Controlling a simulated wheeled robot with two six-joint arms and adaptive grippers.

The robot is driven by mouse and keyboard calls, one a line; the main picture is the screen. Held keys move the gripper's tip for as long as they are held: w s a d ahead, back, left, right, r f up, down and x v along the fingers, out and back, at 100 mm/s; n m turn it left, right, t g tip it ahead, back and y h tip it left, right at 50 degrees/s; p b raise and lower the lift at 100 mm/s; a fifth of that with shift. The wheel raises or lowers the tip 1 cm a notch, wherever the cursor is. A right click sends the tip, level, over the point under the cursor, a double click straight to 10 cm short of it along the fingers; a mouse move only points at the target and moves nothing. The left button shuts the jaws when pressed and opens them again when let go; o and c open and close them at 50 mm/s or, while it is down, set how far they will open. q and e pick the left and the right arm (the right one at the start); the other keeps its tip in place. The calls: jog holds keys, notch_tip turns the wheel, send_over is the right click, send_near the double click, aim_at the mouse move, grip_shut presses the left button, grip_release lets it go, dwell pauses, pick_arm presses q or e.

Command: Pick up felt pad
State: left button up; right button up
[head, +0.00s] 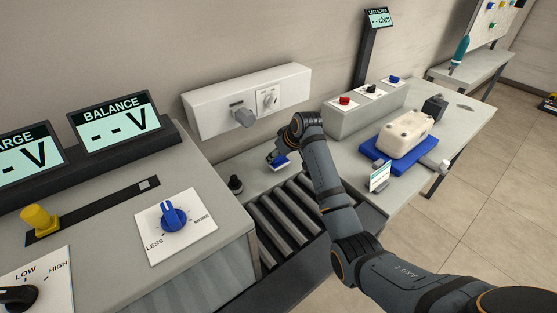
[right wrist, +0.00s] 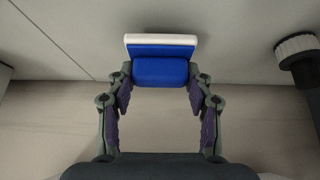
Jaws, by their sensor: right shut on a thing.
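The felt pad (right wrist: 160,70), a blue block with a white strip along one edge, is between the fingertips of my right gripper (right wrist: 160,82) in the right wrist view. The fingers touch its two sides and are shut on it. In the head view the felt pad (head: 281,163) shows as a small blue and white piece below my right gripper (head: 276,158), over the grey counter behind the rollers. My right arm partly covers the view there. I cannot tell whether the pad touches the counter. My left gripper is not in view.
Metal rollers (head: 285,215) lie in front of the pad, with a black knob (head: 235,184) to its left. A white wall box (head: 247,100) is behind. At right stand a button box (head: 366,108) and a blue tray (head: 400,167) bearing a cream device (head: 404,135).

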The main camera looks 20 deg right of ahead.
jog(key=s+d+r, duration=0.6)
jog(key=d+r, duration=0.5)
jog(key=d, duration=0.1)
jog(key=shift+d+b, duration=0.3)
jog(key=shift+b, duration=0.15)
jog(key=shift+s+r, duration=0.1)
